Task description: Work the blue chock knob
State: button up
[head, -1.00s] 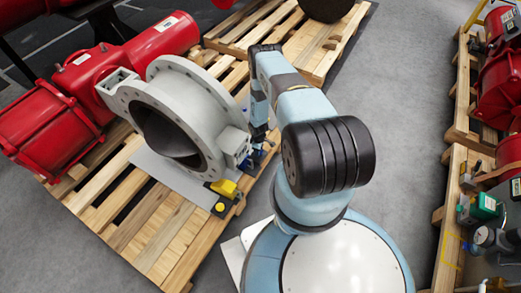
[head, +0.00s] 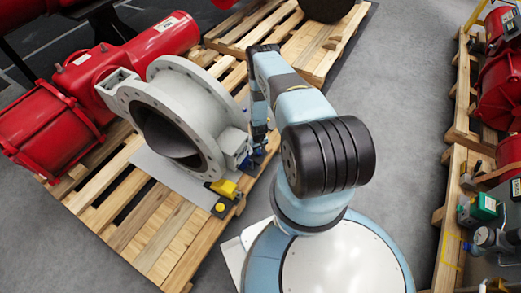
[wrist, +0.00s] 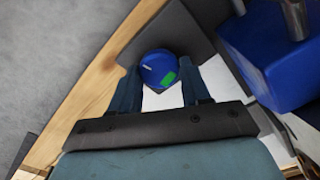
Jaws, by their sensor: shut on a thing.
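The blue knob (wrist: 157,70) is round, with a green patch and a small white mark on top. In the wrist view it sits between the two fingers of my gripper (wrist: 160,78), which is shut on it. A dark grey piece (wrist: 172,30) lies around and behind the knob. In the head view my gripper (head: 260,140) reaches down beside the grey valve flange (head: 200,120), at the pallet's right edge. A bit of blue (head: 258,158) shows below it there; the knob itself is mostly hidden.
A large blue block (wrist: 275,60) stands close right of the knob in the wrist view. The red actuator (head: 90,80) lies left.

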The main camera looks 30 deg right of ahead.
aim_at(259, 150)
jog(key=shift+w+a+r+m, duration=0.1)
jog(key=shift+w+m, duration=0.2)
jog(key=o, duration=1.1)
jog(key=shift+s, duration=0.15)
jog(key=shift+c, duration=0.2)
jog(key=shift+s, duration=0.1)
notch_tip(259, 150, up, 14)
jog(key=shift+f, duration=0.2)
